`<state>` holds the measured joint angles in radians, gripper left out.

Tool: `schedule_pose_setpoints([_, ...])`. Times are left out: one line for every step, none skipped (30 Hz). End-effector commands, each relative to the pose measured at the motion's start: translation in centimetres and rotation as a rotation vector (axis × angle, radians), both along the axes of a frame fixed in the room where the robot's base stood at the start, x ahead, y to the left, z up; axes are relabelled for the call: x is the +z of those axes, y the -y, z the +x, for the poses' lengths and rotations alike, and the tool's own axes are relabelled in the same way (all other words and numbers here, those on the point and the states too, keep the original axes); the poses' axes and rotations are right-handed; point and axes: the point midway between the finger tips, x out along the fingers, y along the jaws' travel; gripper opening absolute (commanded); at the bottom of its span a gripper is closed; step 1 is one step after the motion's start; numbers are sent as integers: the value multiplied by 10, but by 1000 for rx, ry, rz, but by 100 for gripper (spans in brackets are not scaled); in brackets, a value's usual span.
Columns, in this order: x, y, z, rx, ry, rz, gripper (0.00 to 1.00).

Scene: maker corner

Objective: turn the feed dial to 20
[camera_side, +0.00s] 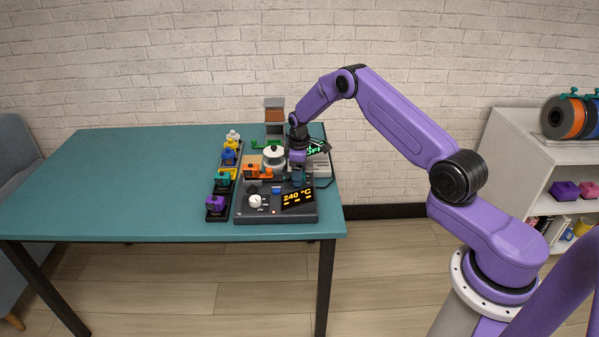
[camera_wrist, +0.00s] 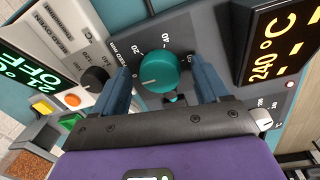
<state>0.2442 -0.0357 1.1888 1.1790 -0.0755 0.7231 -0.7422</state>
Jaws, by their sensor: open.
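The feed dial (camera_wrist: 166,73) is a round teal knob on a dark grey panel in the wrist view. Its white pointer line faces lower left, near the 0 mark; marks for 40 and 60 show above and to the right of it. My gripper (camera_wrist: 161,80) is open, with one blue-grey finger on each side of the dial. I cannot tell whether the fingers touch it. In the side view my gripper (camera_side: 298,168) is low over the back right of the panel, and the feed dial cannot be made out there.
The panel (camera_side: 245,215) carries an orange 240 °C display (camera_side: 298,198) and a white knob (camera_side: 255,201). A black oven knob (camera_wrist: 95,79) and a green OFF display (camera_wrist: 28,75) lie left of the dial. A rack (camera_side: 216,214) of small coloured pieces stands beside the panel. The table's left half (camera_side: 110,190) is clear.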

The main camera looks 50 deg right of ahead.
Motion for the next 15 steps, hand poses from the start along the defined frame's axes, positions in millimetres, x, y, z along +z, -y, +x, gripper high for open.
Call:
schedule_pose_setpoints([-1,0,0,0,1,-1,75])
schedule_pose_setpoints([-1,0,0,0,1,0,75])
schedule_pose_setpoints([-1,0,0,0,1,0,75])
schedule_pose_setpoints([0,0,0,0,1,0,75])
schedule_pose_setpoints([0,0,0,0,1,0,75])
schedule_pose_setpoints([0,0,0,0,1,0,75])
schedule_pose_setpoints([0,0,0,0,1,-1,75])
schedule_pose_setpoints([0,0,0,0,1,-1,68])
schedule_pose_setpoints([0,0,0,0,1,-1,55])
schedule_pose_setpoints([0,0,0,0,1,-1,45])
schedule_pose_setpoints([0,0,0,0,0,0,36])
schedule_pose_setpoints([0,0,0,0,1,-1,23])
schedule_pose_setpoints([0,0,0,0,1,-1,18])
schedule_pose_setpoints([0,0,0,0,1,-1,18])
schedule_pose_setpoints([0,0,0,0,1,-1,18])
